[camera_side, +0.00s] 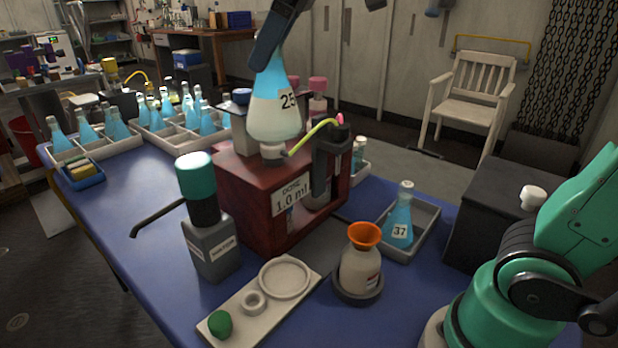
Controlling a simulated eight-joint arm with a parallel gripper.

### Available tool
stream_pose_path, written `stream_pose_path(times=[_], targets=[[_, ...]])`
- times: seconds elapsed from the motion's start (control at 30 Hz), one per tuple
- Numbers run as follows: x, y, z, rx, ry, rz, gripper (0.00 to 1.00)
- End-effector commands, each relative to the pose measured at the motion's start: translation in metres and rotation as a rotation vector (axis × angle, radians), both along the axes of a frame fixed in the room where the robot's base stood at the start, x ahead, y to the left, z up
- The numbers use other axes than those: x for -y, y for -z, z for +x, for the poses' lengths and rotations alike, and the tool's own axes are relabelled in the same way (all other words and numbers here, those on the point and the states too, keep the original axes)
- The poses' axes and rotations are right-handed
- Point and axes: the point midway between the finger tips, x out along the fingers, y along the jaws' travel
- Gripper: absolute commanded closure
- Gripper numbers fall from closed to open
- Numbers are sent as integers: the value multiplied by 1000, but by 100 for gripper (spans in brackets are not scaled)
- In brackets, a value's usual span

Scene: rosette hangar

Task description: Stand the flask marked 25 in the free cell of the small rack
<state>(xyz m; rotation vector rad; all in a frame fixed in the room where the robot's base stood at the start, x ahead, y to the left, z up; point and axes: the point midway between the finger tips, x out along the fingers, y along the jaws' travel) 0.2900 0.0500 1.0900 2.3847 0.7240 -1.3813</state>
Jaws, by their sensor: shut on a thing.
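The flask marked 25 (272,112) is a conical glass flask, blue in its upper part and pale below. It is upright, high in the picture, in front of or above the red dosing box. My gripper (272,48) is dark and is shut on its neck from above. A smaller rack (98,152) at the far left of the table holds a few blue flasks, and a larger rack (172,143) beside it holds several. A grey tray (425,240) holds the flask marked 37 (398,226). I cannot tell which cell is the free one.
The red dosing box (243,205) with a yellow-green tube stands mid-table. A teal-capped bottle (208,243), an orange-topped bottle (360,266) and a pale tray (245,318) are in front. A dark box (490,225) is right. The left table strip is mostly clear.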

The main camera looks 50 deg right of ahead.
Motion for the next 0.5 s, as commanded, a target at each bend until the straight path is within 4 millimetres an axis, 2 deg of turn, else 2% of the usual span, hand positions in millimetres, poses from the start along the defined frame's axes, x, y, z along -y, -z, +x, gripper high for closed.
stream_pose_path(times=[0.13, 0.43, 0.5], targets=[[0, -26, 0, 0, 0, 0, 93], [0, -51, 0, 0, 0, 0, 93], [16, -50, 3, -4, 77, -2, 93]])
